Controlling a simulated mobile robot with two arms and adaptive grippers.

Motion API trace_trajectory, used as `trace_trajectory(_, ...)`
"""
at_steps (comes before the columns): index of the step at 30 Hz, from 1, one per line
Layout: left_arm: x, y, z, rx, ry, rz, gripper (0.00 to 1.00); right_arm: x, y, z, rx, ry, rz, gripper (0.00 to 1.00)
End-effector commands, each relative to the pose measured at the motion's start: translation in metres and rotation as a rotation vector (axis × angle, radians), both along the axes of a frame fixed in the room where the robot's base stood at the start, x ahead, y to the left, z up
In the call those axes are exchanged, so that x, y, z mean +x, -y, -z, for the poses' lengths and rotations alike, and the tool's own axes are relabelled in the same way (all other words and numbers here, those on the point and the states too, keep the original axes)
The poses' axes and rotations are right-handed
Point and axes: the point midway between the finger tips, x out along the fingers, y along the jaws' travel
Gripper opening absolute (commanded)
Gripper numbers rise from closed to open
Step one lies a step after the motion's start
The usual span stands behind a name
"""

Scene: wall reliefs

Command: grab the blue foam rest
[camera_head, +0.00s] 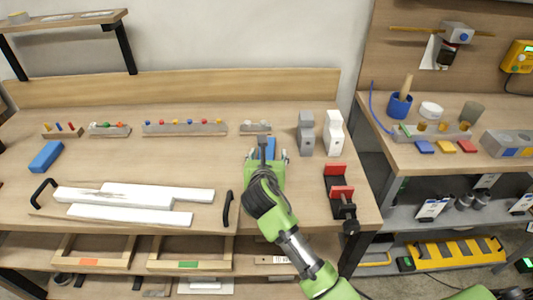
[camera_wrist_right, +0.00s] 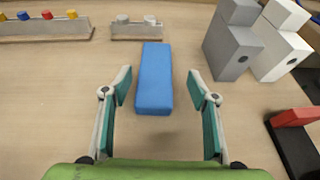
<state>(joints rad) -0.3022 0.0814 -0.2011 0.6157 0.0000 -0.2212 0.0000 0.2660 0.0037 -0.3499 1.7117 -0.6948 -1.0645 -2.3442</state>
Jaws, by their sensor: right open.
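A blue foam rest (camera_wrist_right: 155,80) lies flat on the wooden workbench, a long rectangular block. In the right wrist view it sits ahead of my right gripper (camera_wrist_right: 163,90), its near end between the spread fingertips. The fingers are open, with a gap on both sides of the block. In the head view my right gripper (camera_head: 266,158) reaches over the bench and hides most of this rest, with a blue part (camera_head: 270,146) showing. A second blue block (camera_head: 46,156) lies at the left of the bench. My left gripper is not in view.
A grey block (camera_head: 306,135) and a white block (camera_head: 334,134) stand right of the gripper. A red and black clamp (camera_head: 340,190) is at the bench's right edge. Small racks (camera_head: 185,128) line the back. A white-topped tray (camera_head: 135,203) with black handles lies front left.

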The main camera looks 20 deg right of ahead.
Motion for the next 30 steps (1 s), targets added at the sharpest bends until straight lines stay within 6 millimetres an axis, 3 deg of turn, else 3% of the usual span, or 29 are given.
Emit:
trace_trajectory(3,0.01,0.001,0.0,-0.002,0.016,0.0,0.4,0.015,0.001,0.007,0.001,-0.001,0.0,0.54)
trace_trajectory(9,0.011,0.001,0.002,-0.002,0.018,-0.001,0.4,0.036,0.007,0.017,0.0,-0.001,0.0,0.54)
trace_trajectory(19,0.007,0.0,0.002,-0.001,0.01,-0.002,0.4,0.041,0.009,0.019,0.0,0.0,-0.001,0.54)
trace_trajectory(23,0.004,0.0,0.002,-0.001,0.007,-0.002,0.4,0.041,0.009,0.019,0.001,-0.001,-0.001,0.2)
trace_trajectory(30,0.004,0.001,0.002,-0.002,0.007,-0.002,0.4,0.041,0.009,0.019,0.001,-0.001,-0.001,0.19)
